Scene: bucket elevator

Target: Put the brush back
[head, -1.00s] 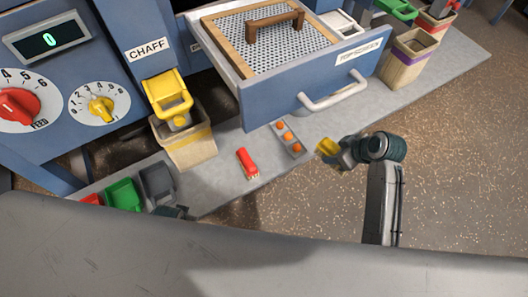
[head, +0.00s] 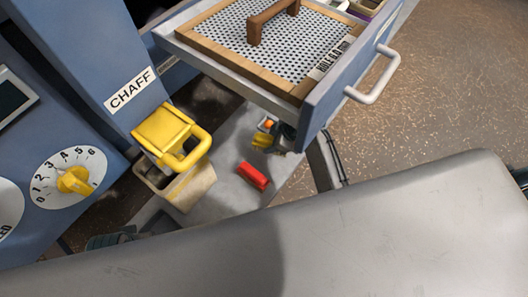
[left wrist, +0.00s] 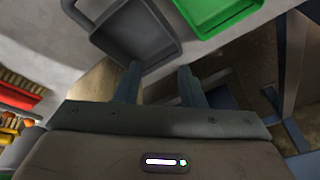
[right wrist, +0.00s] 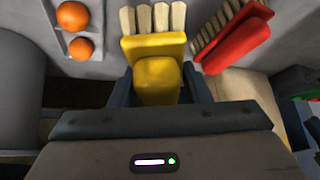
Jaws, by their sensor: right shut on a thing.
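A yellow brush (right wrist: 158,75) with pale bristles is between the fingers of my right gripper (right wrist: 160,92), which is shut on it. In the head view the yellow brush (head: 262,141) shows low beside the drawer, with my right gripper partly hidden behind the drawer corner. A red brush (head: 252,175) lies on the grey ledge; it also shows in the right wrist view (right wrist: 237,38), right of the yellow brush and apart from it. My left gripper (left wrist: 160,88) is open and empty, close to a dark grey scoop-like bin (left wrist: 137,35).
An open blue drawer (head: 325,85) with a white handle and a handled screen juts out above my right gripper. A holder with orange balls (right wrist: 73,16) lies left of the brush. A beige bucket (head: 180,185) stands under the yellow chaff spout (head: 170,135). A green bin (left wrist: 215,10) is beside the grey one.

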